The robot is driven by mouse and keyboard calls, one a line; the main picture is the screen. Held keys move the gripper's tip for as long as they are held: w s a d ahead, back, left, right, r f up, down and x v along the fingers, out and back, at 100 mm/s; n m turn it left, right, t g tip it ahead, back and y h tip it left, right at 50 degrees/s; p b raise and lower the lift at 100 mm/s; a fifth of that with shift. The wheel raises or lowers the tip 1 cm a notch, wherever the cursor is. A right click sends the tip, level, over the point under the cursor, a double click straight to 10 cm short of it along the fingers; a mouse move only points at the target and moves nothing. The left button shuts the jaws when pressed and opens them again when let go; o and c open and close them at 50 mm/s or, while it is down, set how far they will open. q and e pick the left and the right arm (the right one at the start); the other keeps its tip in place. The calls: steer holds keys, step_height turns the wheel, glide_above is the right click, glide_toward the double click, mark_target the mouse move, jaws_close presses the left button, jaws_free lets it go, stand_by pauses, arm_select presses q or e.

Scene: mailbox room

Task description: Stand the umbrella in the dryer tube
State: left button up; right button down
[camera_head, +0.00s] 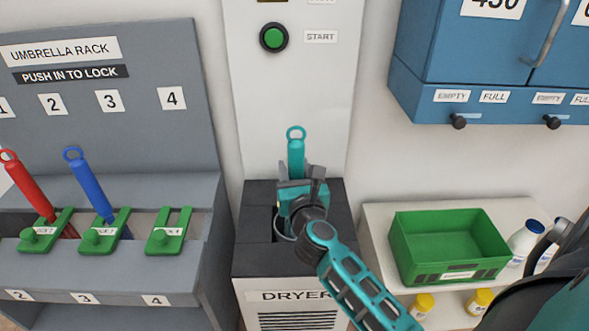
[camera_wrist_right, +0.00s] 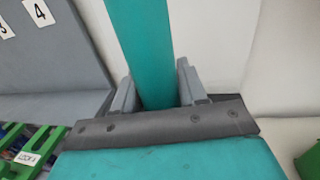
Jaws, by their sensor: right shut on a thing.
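A teal umbrella (camera_head: 296,152) with a ring at its top stands upright over the dryer (camera_head: 247,262). My right gripper (camera_head: 302,178) is shut on it just below the handle. In the right wrist view the teal umbrella (camera_wrist_right: 141,50) passes between the two grey fingers of my right gripper (camera_wrist_right: 155,88). The dryer tube (camera_head: 283,236) opens in the black top; only a bit of its rim shows, behind my arm. The umbrella's lower end is hidden by the gripper, so I cannot tell how deep it is. My left gripper is not in view.
The umbrella rack (camera_head: 110,90) at left holds a red umbrella (camera_head: 27,187) and a blue umbrella (camera_head: 89,187); slot 4 (camera_head: 169,231) is empty. A green START button (camera_head: 273,38) is on the dryer's panel. At right are blue lockers (camera_head: 440,50) and a green bin (camera_head: 447,240) on a shelf.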

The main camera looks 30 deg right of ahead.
steer(key=shift+r, duration=0.1)
steer(key=c, duration=0.5)
jaws_free()
steer(key=shift+c, duration=0.2)
steer(key=v, duration=1.3)
steer(key=shift+d, duration=0.1)
steer(key=shift+w, duration=0.1)
